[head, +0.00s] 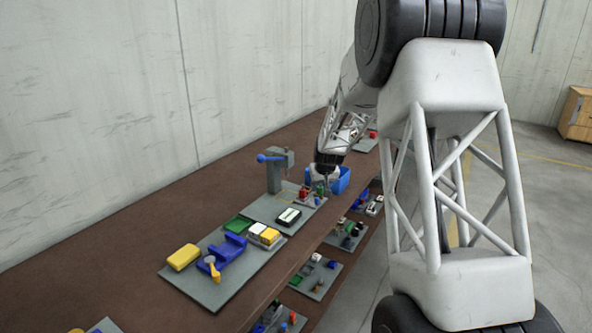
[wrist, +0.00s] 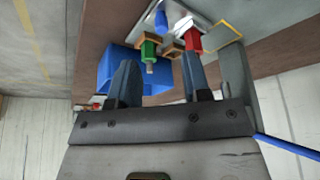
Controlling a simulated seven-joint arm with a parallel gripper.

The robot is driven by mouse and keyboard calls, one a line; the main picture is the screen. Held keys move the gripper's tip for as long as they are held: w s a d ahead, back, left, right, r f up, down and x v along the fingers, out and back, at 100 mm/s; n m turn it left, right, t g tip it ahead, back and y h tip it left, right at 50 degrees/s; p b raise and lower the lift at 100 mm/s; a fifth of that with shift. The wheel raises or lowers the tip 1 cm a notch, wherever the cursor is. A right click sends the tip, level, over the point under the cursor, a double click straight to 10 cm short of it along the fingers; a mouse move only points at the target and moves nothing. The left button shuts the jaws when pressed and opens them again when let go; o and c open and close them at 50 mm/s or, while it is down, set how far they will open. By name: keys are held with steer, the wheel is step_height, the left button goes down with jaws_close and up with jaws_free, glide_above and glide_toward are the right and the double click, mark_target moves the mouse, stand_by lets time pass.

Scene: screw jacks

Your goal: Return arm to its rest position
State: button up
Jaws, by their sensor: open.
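My gripper (wrist: 162,76) is open, with its two dark blue-grey fingers apart in the wrist view. I see nothing held between them. Beyond the fingertips are a green-topped piece (wrist: 149,50) and a red piece (wrist: 190,38), which look like small screw jacks, with a blue piece (wrist: 161,20) further off. In the head view, the red piece (head: 304,193) and the green piece (head: 319,189) stand on a grey plate (head: 262,205) on the bench. My arm reaches over the bench beside them; the fingers are too small there to make out.
A blue bin (head: 343,180) stands close by the gripper. A grey post with a blue handle (head: 273,170) rises from the plate. A blue vise (head: 222,255) and a yellow block (head: 183,257) sit on the nearer plate. The bench (head: 90,240) is bare along the wall.

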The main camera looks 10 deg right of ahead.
steer(key=s+a+r, duration=0.4)
steer(key=s+r, duration=0.4)
steer(key=s, duration=0.5)
steer(key=s+a+r, duration=0.4)
steer(key=s+r, duration=0.4)
steer(key=s, duration=0.5)
steer(key=s+a+g, duration=0.1)
steer(key=s+a, duration=0.1)
steer(key=s, duration=1.4)
steer(key=s+a, duration=0.2)
steer(key=s, duration=1.4)
steer(key=shift+s+a+g, duration=0.2)
steer(key=shift+s+g, duration=0.1)
steer(key=shift+g, duration=0.1)
